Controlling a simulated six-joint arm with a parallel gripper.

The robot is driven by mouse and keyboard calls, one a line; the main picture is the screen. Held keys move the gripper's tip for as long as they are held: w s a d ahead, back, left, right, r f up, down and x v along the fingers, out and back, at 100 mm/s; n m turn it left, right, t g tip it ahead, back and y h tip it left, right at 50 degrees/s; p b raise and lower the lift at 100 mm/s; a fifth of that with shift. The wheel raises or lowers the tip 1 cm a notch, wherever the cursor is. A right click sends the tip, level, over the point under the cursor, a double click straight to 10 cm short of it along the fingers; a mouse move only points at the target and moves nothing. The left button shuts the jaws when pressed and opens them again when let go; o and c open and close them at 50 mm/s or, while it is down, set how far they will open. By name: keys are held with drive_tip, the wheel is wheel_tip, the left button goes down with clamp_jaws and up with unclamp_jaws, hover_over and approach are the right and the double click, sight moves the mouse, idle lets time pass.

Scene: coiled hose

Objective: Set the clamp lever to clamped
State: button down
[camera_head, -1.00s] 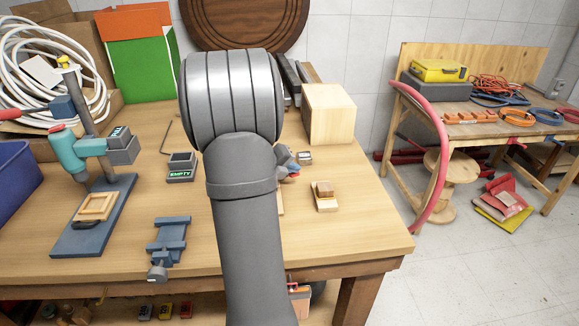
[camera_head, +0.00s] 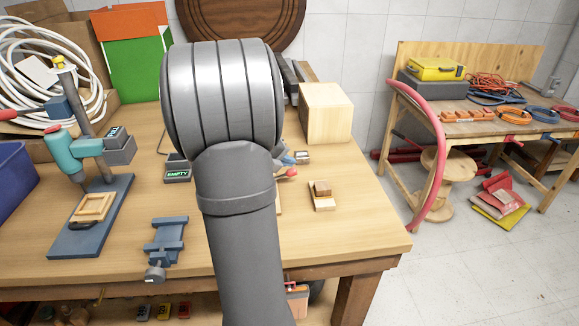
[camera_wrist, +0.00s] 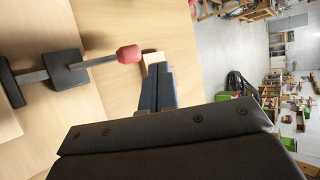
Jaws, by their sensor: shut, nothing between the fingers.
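The clamp lever shows in the wrist view as a metal bar with a red grip (camera_wrist: 129,54), running from a dark block (camera_wrist: 66,70) over the wooden bench. My gripper (camera_wrist: 158,72) has its blue-grey fingers together with nothing held. Its fingertips are just to the right of the red grip in that view; I cannot tell if they touch it. In the head view my arm hides most of the clamp and gripper.
A small wood block on a board (camera_head: 322,203) and a large wooden box (camera_head: 325,112) stand right of my arm. A blue vise (camera_head: 165,242), a drill-press-like stand (camera_head: 92,215) and a box marked EMPTY (camera_head: 178,175) are left. The bench front is mostly clear.

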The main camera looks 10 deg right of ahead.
drive_tip(key=s+a+r, duration=0.2)
drive_tip(key=s+r, duration=0.2)
drive_tip(key=r, duration=0.4)
drive_tip(key=shift+a+r, duration=0.15)
drive_tip(key=shift+a, duration=0.05)
drive_tip(key=w+f, duration=0.2)
drive_tip(key=f, duration=0.1)
drive_tip(key=w+a+f, duration=0.1)
drive_tip(key=w+f, duration=0.1)
drive_tip(key=f, duration=0.1)
drive_tip(key=w+f, duration=0.2)
drive_tip(key=f, duration=0.1)
drive_tip(key=shift+w+a+f, duration=0.15)
drive_tip(key=shift+a+f, duration=0.1)
drive_tip(key=shift+a+r+h, duration=0.1)
drive_tip(key=shift+a+h, duration=0.2)
drive_tip(key=shift+h, duration=0.1)
drive_tip(key=shift+d, duration=0.1)
